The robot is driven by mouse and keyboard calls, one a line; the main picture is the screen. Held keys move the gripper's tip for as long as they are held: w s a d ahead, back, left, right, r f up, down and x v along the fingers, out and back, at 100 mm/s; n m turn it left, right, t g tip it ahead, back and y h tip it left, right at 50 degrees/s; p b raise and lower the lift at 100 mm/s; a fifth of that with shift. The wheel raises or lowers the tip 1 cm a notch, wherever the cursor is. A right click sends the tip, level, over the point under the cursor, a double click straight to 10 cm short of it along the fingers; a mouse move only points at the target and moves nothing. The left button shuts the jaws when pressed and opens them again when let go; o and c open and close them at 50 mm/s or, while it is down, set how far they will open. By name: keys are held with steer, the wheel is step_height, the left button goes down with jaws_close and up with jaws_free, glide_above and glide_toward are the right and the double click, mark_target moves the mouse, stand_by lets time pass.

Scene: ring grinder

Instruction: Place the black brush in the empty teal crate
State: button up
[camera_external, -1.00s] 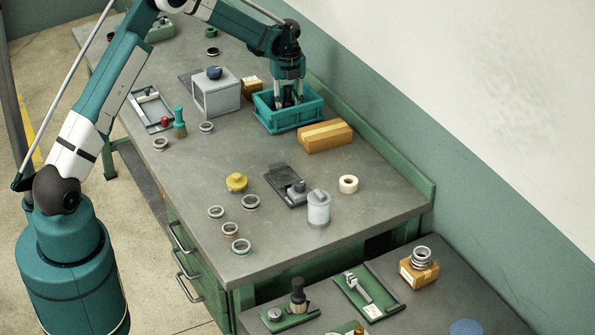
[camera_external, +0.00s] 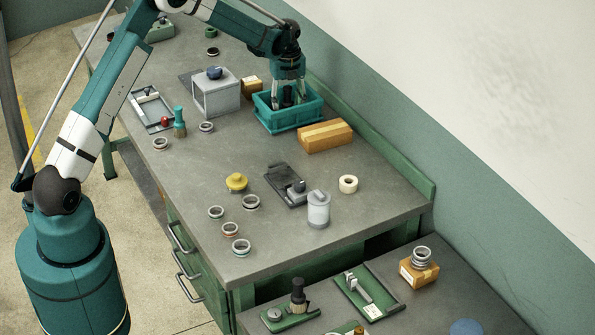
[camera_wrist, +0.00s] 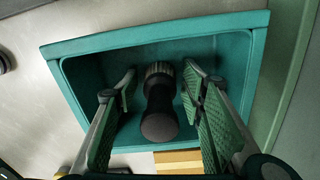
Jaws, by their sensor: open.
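The black brush (camera_wrist: 160,112) is inside the teal crate (camera_external: 290,123), its dark rounded handle end towards the wrist camera and its ribbed, paler end towards the crate's far wall. In the wrist view the crate's rim (camera_wrist: 160,37) surrounds it. My gripper (camera_external: 288,98) is lowered into the crate and points down. Its two fingers (camera_wrist: 160,80) are open, one on each side of the brush, with gaps showing between them and it. The brush's underside is hidden, so I cannot tell its contact with the crate floor.
A cardboard box (camera_external: 325,136) lies close in front of the crate. A grey box (camera_external: 215,95) with a blue knob stands to its left. A teal-handled brush (camera_external: 179,122) stands farther left.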

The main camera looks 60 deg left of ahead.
mark_target(288, 87)
step_height(288, 87, up, 12)
steer(key=shift+r+b, duration=0.1)
steer(key=shift+b, duration=0.2)
stand_by(0.3)
stand_by(0.8)
steer(key=shift+s+d+r, duration=0.1)
steer(key=shift+d+r, duration=0.15)
steer(key=shift+r, duration=0.1)
steer(key=s+d+r+n+t, duration=0.2)
steer(key=s+d+r+n, duration=0.3)
steer(key=s+d+r, duration=0.55)
steer(key=s+d+r+n+t, duration=0.1)
steer(key=s+d+r+n, duration=0.4)
steer(key=s+d+r, duration=0.55)
steer(key=s+d+r+n+t, duration=0.2)
steer(key=s+d+r+n, duration=0.2)
steer(key=s+d, duration=0.8)
steer(key=s+d+f+n+t, duration=0.1)
steer(key=s+d+f+n, duration=0.1)
steer(key=s, duration=0.5)
steer(key=s+d+f+n+t, duration=0.1)
steer(key=s+d+f+n, duration=0.2)
steer(key=s, duration=0.5)
steer(key=shift+d+f+n, duration=0.35)
steer(key=shift+d+n, duration=0.25)
steer(key=shift+d, duration=0.15)
